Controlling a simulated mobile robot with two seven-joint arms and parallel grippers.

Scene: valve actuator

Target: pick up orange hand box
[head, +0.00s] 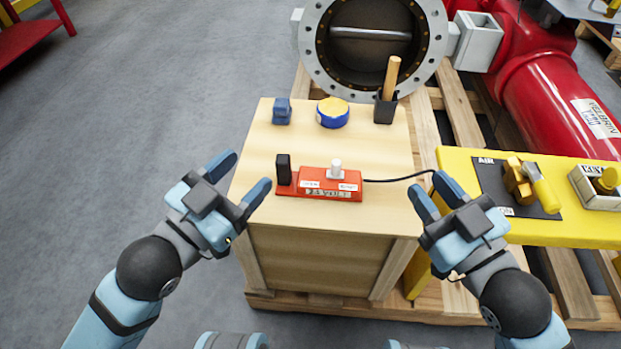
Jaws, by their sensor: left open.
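The orange hand box (319,184) lies flat on top of a wooden crate (330,236), near its front. It has a black upright piece at its left end, a light knob on top and white labels. A black cable (400,179) runs from its right end toward the right. My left gripper (247,172) is open and empty, left of the box and apart from it. My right gripper (428,188) is right of the box, near the cable, with its fingers spread and nothing between them.
A yellow bench (540,229) stands at right. A large flanged valve (306,45) stands behind.

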